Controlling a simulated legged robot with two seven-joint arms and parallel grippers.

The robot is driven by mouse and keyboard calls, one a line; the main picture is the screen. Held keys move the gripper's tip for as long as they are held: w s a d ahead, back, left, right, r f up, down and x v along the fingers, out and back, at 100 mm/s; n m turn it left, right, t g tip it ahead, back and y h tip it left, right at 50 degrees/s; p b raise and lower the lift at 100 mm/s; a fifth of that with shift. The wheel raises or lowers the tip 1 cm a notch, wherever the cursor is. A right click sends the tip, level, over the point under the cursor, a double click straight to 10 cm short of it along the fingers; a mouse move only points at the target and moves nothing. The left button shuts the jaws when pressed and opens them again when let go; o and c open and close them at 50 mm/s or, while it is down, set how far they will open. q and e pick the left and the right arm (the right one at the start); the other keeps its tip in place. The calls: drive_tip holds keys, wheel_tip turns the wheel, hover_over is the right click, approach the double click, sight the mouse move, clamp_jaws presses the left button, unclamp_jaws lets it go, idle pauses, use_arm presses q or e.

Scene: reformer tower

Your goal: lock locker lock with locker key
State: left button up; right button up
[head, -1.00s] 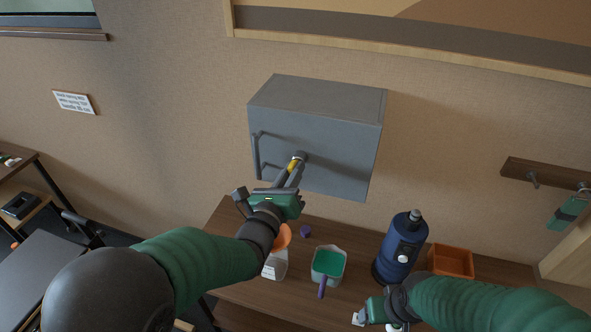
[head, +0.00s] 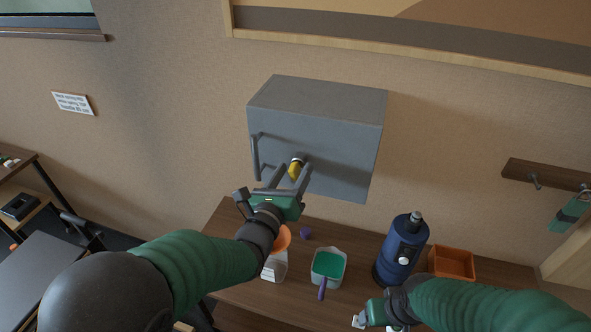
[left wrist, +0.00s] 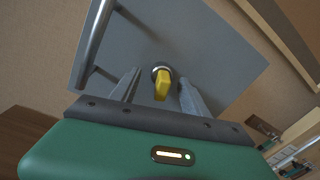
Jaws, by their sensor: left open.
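The grey locker (head: 325,112) is mounted on the wall with its door closed and a bar handle (head: 256,157) on the door's left. The yellow locker key (head: 294,172) sits in the round locker lock (head: 298,158) on the door. The key also shows in the left wrist view (left wrist: 162,86), in front of the dark lock ring (left wrist: 160,72). My left gripper (head: 289,178) is open, with its fingers apart on either side of the key and not closed on it. My right gripper (head: 362,318) is low over the table, its fingers partly cut off by the frame's bottom edge.
Below the locker, a wooden table (head: 335,240) holds a clear container with an orange funnel (head: 281,238), a green-filled tub (head: 328,264), a blue bottle (head: 400,250) and an orange bin (head: 451,262). A hook rail (head: 545,174) is at right.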

use_arm(q)
drive_tip(key=shift+s+a, duration=0.35)
drive_tip(key=shift+s, duration=0.3)
drive_tip(key=shift+d+b+v, duration=0.2)
drive_tip(key=shift+b+v, duration=0.2)
drive_tip(key=shift+v, duration=1.9)
drive_tip(key=s+a+f+n+g+y, duration=0.35)
drive_tip(key=a+f+n, duration=0.3)
drive_tip(key=n, duration=0.35)
drive_tip(key=s+a+f+n+g+y, duration=0.25)
drive_tip(key=a+f+n+g, duration=0.2)
drive_tip(key=f+n, duration=0.45)
drive_tip(key=s+a+f+n+g, duration=0.2)
drive_tip(key=s+a+n+g, duration=0.1)
drive_tip(key=s+n, duration=0.4)
drive_tip(key=s+a+f+n+g, duration=0.3)
drive_tip(key=s+n, duration=0.4)
drive_tip(key=n, duration=0.3)
drive_tip(key=shift+s+a+f+n+y, duration=0.2)
drive_tip(key=shift+a+f+n+y, duration=0.1)
drive_tip(key=shift+a+y, duration=0.1)
